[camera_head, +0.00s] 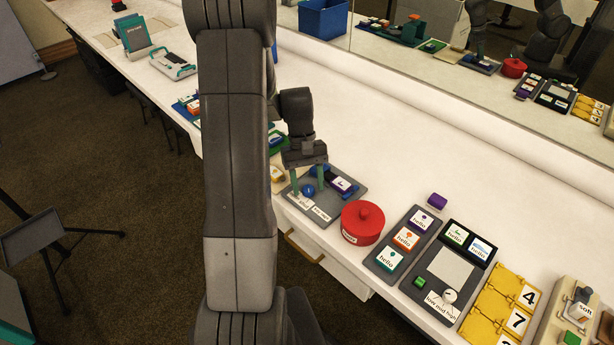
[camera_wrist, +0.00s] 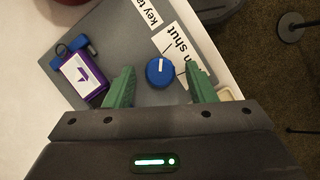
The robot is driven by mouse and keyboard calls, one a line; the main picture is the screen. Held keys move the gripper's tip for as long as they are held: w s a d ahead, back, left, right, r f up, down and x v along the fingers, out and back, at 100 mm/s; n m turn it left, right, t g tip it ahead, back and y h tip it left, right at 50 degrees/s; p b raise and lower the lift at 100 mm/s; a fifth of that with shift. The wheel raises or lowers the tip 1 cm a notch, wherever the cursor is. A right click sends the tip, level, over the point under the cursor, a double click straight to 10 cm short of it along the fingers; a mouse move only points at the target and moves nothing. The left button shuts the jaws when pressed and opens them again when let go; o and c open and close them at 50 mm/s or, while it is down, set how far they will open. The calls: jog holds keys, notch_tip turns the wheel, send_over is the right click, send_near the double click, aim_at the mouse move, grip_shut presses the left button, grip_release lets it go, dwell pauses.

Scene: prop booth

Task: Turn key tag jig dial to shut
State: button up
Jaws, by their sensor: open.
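The key tag jig is a grey plate (camera_head: 337,204) with printed labels; it also shows in the wrist view (camera_wrist: 115,42). Its round blue dial (camera_wrist: 160,72) has a white pointer mark facing the top of the wrist picture. A white label (camera_wrist: 180,52) beside the dial reads "shut", its other word partly hidden by a finger. A purple and white tag (camera_wrist: 82,76) with a dark ring and blue piece lies on the plate. My gripper (camera_wrist: 159,69) is open, its green fingers on either side of the dial. Whether they touch it I cannot tell.
A red lidded pot (camera_head: 362,222) stands close to the right of the jig. Further right are a grey tray of "hello" tags (camera_head: 404,240) and yellow number tiles (camera_head: 500,305). The mirror wall runs behind the white counter (camera_head: 440,150).

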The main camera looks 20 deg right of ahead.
jog(key=v, duration=1.3)
jog(key=shift+r, duration=0.35)
jog(key=shift+f, duration=0.1)
jog(key=x, duration=1.3)
jog(key=shift+f, duration=0.35)
